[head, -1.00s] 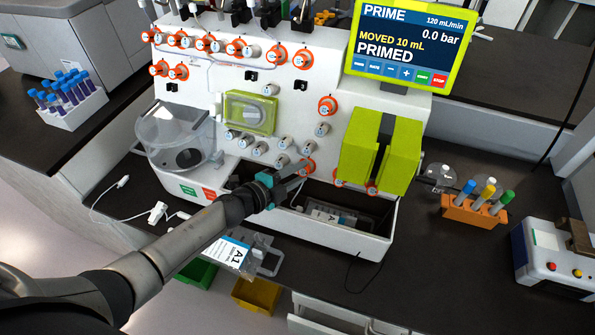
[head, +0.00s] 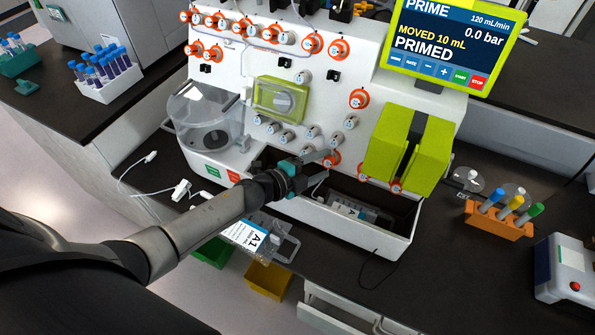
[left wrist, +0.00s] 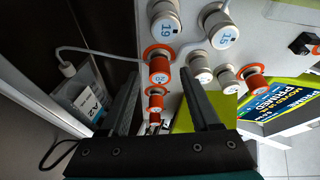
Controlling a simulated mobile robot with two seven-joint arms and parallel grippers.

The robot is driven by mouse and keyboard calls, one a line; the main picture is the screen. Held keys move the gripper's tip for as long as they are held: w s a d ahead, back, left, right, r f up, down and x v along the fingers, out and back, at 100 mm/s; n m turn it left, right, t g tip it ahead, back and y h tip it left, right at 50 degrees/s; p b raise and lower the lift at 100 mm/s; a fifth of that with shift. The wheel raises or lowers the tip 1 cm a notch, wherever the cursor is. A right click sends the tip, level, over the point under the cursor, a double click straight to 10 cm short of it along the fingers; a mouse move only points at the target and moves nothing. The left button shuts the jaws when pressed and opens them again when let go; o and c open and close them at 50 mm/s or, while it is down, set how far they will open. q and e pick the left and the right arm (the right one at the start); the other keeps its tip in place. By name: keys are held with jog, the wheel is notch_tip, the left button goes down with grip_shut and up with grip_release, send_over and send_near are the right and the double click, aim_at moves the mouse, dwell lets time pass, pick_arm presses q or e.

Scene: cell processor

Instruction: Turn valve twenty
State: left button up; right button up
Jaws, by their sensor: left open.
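My right gripper is not in view.
Grey knobs marked 19 (left wrist: 163,28) and 14 (left wrist: 222,33) sit close by. Another orange-collared knob (left wrist: 155,105) lies just below. A lime-green block (head: 386,150) projects to the right. An open tray (head: 300,207) lies below, and a screen (head: 448,45) reads PRIMED.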

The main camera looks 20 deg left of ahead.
pick_arm(q)
jog(key=v, duration=1.4)
jog(key=shift+a+r+p, duration=0.15)
jog(key=shift+r+p, duration=0.05)
jog(key=shift+p, duration=0.2)
jog(key=shift+s, duration=0.1)
